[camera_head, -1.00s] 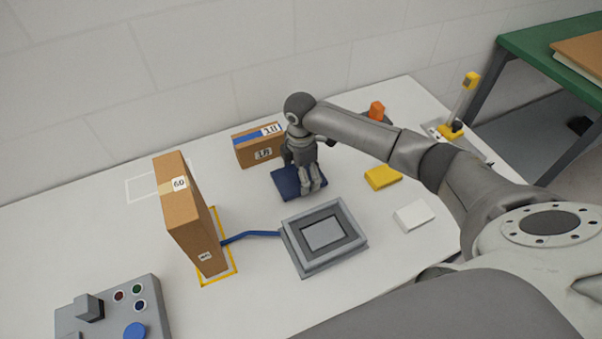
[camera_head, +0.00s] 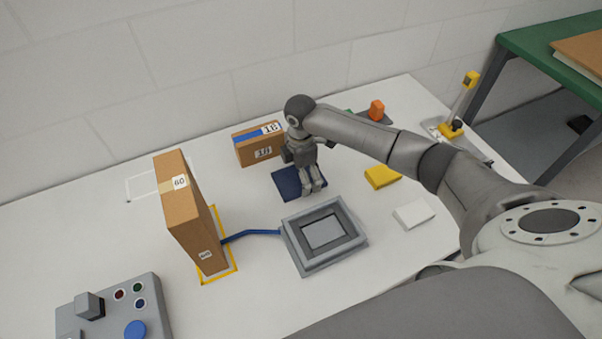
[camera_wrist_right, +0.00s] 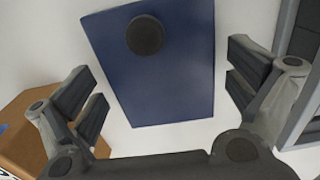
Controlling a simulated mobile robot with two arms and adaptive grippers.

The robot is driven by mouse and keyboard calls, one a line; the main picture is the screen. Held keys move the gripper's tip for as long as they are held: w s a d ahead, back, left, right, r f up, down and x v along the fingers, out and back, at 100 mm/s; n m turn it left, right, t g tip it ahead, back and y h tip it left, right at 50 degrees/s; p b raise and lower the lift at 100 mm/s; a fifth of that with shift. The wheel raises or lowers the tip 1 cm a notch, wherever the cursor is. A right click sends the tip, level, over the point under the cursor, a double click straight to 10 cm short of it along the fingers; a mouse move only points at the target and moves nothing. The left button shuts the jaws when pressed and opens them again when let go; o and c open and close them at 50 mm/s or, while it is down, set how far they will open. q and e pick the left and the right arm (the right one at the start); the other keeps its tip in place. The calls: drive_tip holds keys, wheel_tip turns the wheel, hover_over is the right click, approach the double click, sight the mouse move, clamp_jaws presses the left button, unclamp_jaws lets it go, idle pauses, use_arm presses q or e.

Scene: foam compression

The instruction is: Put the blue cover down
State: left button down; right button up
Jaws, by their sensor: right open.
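The blue cover (camera_head: 286,184) is a dark blue square plate lying on the white table, between the small carton and the grey device. In the right wrist view the blue cover (camera_wrist_right: 170,85) shows a round black knob (camera_wrist_right: 145,36) near its upper edge. My right gripper (camera_head: 314,190) is above the cover in the head view and hides part of it. In the right wrist view my right gripper (camera_wrist_right: 168,95) is open, with its fingers apart on either side of the cover and nothing between them gripped. My left gripper is not in view.
A tall carton (camera_head: 190,215) stands in a yellow outline at left. A small carton (camera_head: 258,150) is behind the cover. A grey device (camera_head: 323,235) with a blue hose is in front. A yellow block (camera_head: 382,176) and white block (camera_head: 414,214) lie at right.

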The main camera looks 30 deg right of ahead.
wheel_tip(320, 180, up, 12)
drive_tip(key=b, duration=0.1)
idle(0.6)
